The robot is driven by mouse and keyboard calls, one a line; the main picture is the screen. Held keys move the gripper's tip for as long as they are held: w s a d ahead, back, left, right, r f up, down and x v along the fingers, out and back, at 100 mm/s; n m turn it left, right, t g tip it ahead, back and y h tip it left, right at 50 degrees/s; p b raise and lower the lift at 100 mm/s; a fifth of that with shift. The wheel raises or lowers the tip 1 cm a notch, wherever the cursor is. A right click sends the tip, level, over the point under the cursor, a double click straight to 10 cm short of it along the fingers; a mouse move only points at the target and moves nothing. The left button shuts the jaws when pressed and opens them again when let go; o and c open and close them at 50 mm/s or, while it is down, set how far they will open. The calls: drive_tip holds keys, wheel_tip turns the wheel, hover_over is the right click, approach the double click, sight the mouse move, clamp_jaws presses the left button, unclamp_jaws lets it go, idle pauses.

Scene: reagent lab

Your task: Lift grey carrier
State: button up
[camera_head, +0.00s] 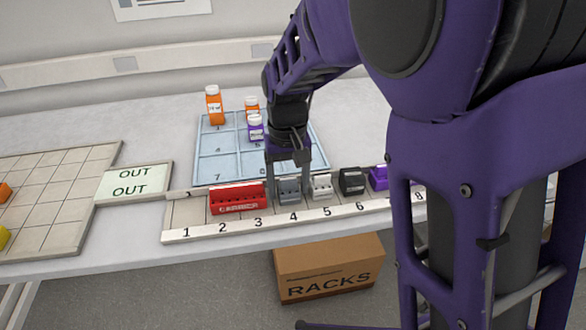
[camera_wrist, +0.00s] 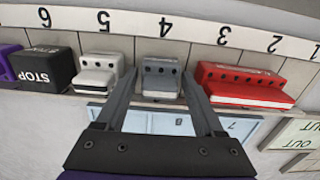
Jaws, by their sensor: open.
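The grey carrier (camera_head: 289,190) stands in slot 4 of the numbered rack strip (camera_head: 331,212). In the wrist view the grey carrier (camera_wrist: 160,80) is a small block with holes along its top, just beyond and between my fingertips. My gripper (camera_head: 288,185) is open and points down at the carrier. In the wrist view my gripper's two fingers (camera_wrist: 160,84) spread to either side of it. I cannot tell whether either finger touches it. One finger partly covers the carrier's side in the head view.
A red carrier (camera_head: 238,198) sits close on the left at slots 2 and 3. A white carrier (camera_head: 321,186) is close on the right, then a black STOP block (camera_head: 352,181) and a purple block (camera_head: 378,178). A blue tray (camera_head: 213,160) with bottles lies behind.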

drive_tip(key=shift+f, duration=0.25)
clamp_jaws()
drive_tip(key=shift+r, duration=0.1)
